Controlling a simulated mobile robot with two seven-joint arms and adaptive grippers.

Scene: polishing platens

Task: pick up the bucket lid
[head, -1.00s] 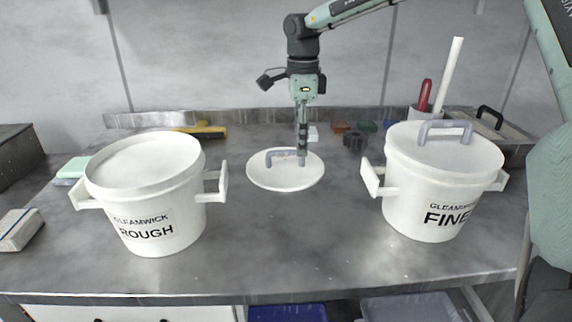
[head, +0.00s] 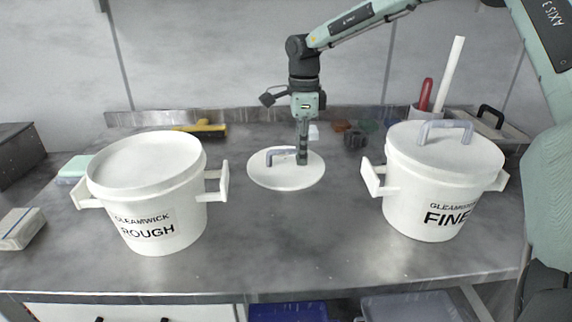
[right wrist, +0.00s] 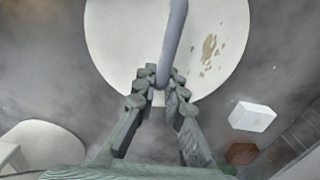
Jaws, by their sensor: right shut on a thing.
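The bucket lid (head: 262,178) is a white disc with a grey bar handle (head: 272,153). It lies flat on or just above the metal bench, between the two buckets; I cannot tell if there is a gap. My right gripper (head: 302,160) points down and is shut on the right end of the handle. In the right wrist view the fingers (right wrist: 156,92) close around the near end of the handle (right wrist: 173,40), and brown smears (right wrist: 209,48) show on the lid (right wrist: 118,38). My left gripper is not in view.
The ROUGH bucket (head: 160,212) stands left, with a pale top and no handle on top. The FINE bucket (head: 430,200) stands right, with a handled lid (head: 470,150). A yellow-handled brush (head: 205,129) and small blocks lie behind. The bench front is clear.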

